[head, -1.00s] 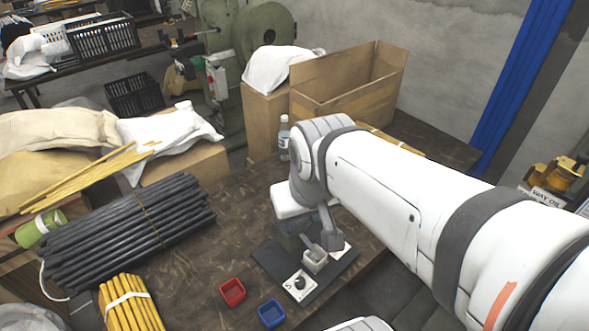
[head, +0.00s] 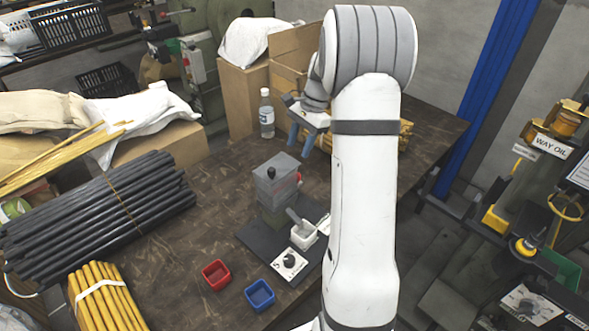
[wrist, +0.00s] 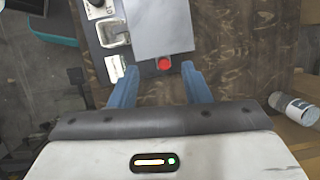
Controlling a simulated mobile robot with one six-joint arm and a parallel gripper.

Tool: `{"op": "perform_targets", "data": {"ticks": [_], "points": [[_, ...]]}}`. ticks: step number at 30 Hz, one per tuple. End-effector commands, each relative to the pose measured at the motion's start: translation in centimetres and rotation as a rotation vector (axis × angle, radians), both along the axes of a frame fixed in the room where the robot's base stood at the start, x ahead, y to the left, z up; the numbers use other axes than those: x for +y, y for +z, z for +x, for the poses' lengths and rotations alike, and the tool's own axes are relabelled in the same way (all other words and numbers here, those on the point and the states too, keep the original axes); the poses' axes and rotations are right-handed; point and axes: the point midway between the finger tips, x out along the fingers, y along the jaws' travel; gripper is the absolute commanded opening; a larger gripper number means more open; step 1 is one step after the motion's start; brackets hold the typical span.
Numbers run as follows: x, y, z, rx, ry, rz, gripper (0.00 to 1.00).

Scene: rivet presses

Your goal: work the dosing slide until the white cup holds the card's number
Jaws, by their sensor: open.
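The dosing device stands on a dark base plate (head: 262,240), with a grey box (head: 275,180) and black knob on top. A red knob (head: 299,176) sticks out of its side; in the wrist view the red knob (wrist: 164,64) appears between my fingertips. The small white cup (head: 303,236) stands at the device's foot by a grey chute (head: 293,216); its contents cannot be made out. A white card (head: 325,224) lies beside the cup, its number unreadable. My gripper (head: 301,143) is open and empty, with blue fingers, above and behind the device; its fingers (wrist: 158,70) are apart.
A white plate with a black dial (head: 289,262) sits at the base's front. Red (head: 216,274) and blue (head: 260,294) trays stand in front. A clear bottle (head: 266,114) stands behind. Black rods (head: 100,215) lie at left.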

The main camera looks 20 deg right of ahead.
Motion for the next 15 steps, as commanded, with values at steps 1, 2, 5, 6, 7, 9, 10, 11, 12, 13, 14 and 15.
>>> {"op": "perform_targets", "data": {"ticks": [1,2,5,6,7,9,10,11,12,13,14,15], "points": [[-1.1,-1.9,0.7,0.022,-0.045,0.017,0.43],[-1.5,-2.5,1.0,0.033,-0.068,0.025,0.43],[-2.5,-4.0,1.6,0.058,-0.122,0.046,0.43],[-2.8,-4.4,1.8,0.064,-0.135,0.050,0.43],[-2.9,-4.6,1.9,0.068,-0.142,0.054,0.43],[-3.0,-5.1,2.0,0.074,-0.153,0.058,0.43],[-3.0,-5.4,2.0,0.075,-0.155,0.058,0.43],[-2.8,-5.6,2.0,0.075,-0.156,0.059,0.43],[-2.7,-6.1,1.9,0.075,-0.156,0.059,0.43],[-2.5,-6.4,1.9,0.076,-0.155,0.059,0.43],[-2.2,-6.8,1.9,0.076,-0.154,0.060,0.43],[-2.0,-7.5,1.8,0.077,-0.154,0.060,0.43]]}}
